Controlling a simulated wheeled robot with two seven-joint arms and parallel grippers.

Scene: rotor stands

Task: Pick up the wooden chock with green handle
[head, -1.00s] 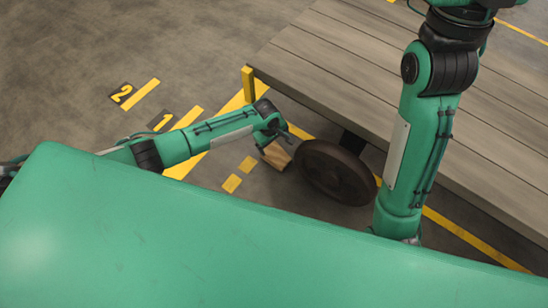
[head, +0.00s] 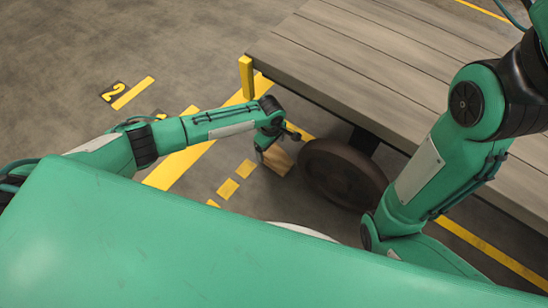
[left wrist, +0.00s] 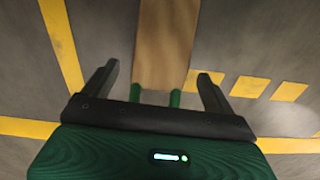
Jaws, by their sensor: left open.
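The wooden chock (head: 279,161) lies on the floor beside the dark wheel, partly hidden by my left gripper (head: 261,153) in the head view. In the left wrist view the chock's pale wooden face (left wrist: 166,45) runs up from between my left fingers (left wrist: 158,85). Two green posts of its handle (left wrist: 175,97) show between the fingers; the rest of the handle is hidden behind the gripper body. The left gripper is open, with a gap on each side of the posts. My right arm shows at the right, but its gripper is out of view.
A plank-topped cart (head: 350,60) stands behind the chock, with a brown wheel (head: 343,174) just right of it and a yellow corner post (head: 246,77). Yellow floor markings (head: 228,188) lie around. The floor to the left is clear.

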